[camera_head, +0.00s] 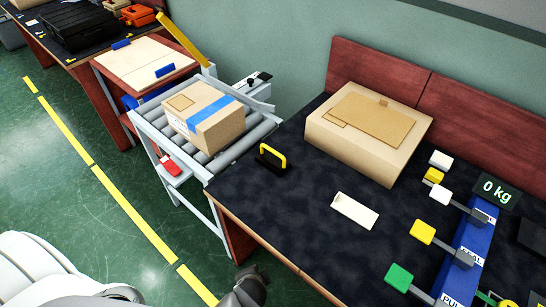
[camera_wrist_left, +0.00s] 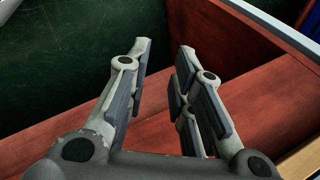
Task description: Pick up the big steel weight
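No object is clearly readable as a big steel weight. A small black block with a yellow handle (camera_head: 271,157) stands on the dark bench top (camera_head: 290,205), near its left edge by the conveyor; I cannot tell whether it is the weight. My left gripper (camera_wrist_left: 163,50) is open and empty in the left wrist view, over red-brown boards and green floor. A dark grey part at the bottom of the head view, below the bench's front edge, may belong to it, apart from the block. My right gripper is not in view.
A taped carton (camera_head: 215,122) sits on the roller conveyor (camera_head: 262,130). A larger carton (camera_head: 365,130) stands at the back of the bench. A pale card (camera_head: 354,210) lies mid-bench. The bench front is clear.

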